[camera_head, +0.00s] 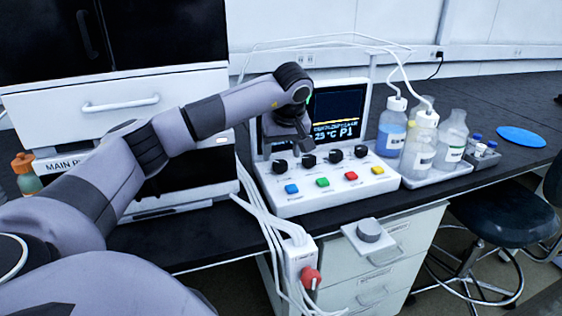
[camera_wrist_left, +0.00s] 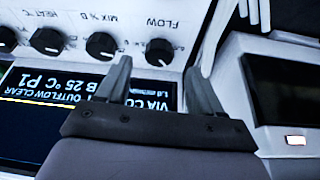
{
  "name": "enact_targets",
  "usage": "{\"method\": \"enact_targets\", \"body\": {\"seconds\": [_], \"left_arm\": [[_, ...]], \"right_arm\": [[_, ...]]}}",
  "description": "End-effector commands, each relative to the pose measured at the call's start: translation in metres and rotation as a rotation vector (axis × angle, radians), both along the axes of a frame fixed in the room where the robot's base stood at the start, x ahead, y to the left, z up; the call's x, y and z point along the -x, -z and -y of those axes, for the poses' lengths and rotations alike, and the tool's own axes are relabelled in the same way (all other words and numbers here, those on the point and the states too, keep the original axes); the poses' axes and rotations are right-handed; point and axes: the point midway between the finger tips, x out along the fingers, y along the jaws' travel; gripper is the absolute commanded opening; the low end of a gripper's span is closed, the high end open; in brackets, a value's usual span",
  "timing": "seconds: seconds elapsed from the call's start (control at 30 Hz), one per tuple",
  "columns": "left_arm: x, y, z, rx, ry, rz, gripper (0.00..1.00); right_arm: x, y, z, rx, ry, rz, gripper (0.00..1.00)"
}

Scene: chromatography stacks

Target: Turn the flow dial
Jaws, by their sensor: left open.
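The flow dial (camera_wrist_left: 158,52) is a black round knob under the printed word FLOW, which appears upside down in the left wrist view. In the head view the flow dial (camera_head: 280,165) is the leftmost of the row of black knobs on the white control console (camera_head: 330,197). My left gripper (camera_wrist_left: 158,66) is open and empty, with its two fingers spread toward either side of the flow dial. I cannot tell whether they touch it. In the head view my left gripper (camera_head: 298,143) points down over the left knobs, in front of the screen. My right gripper is not in view.
The heat (camera_wrist_left: 48,42) and mix (camera_wrist_left: 100,45) knobs sit beside the flow dial. Blue (camera_head: 292,188), green, red and yellow buttons line the console front. Bottles stand in a tray (camera_head: 440,173) at the right. A white instrument (camera_head: 120,85) stands at the left.

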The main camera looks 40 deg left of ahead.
Motion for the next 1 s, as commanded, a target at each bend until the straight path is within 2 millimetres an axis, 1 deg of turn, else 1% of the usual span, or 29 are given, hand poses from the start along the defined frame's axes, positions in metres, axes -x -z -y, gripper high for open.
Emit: {"method": "enact_targets", "body": {"seconds": [0.03,0.2,0.33,0.6,0.67,0.7,0.77,0.8,1.0], "left_arm": [[-0.001,0.010,-0.003,0.001,-0.001,-0.003,0.67],[-0.006,0.030,-0.009,0.003,0.001,-0.001,0.67],[-0.008,0.037,-0.012,0.003,0.002,0.001,0.67],[-0.009,0.038,-0.012,0.003,0.002,0.001,0.67],[-0.009,0.038,-0.012,0.003,0.002,0.001,0.47],[-0.008,0.038,-0.012,0.003,0.002,0.002,0.34],[-0.008,0.038,-0.012,0.003,0.002,0.001,0.14],[-0.008,0.038,-0.012,0.003,0.002,0.001,0.10],[-0.008,0.037,-0.012,0.004,-0.008,0.000,0.11]], "right_arm": [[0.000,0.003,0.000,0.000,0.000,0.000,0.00],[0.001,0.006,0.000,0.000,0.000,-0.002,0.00],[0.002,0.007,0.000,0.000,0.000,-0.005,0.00],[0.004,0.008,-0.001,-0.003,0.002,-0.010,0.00],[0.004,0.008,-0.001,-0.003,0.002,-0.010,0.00],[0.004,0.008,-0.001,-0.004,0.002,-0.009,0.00],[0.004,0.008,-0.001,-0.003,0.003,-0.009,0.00],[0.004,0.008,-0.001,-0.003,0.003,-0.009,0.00],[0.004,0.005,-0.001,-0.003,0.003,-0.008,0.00]]}}
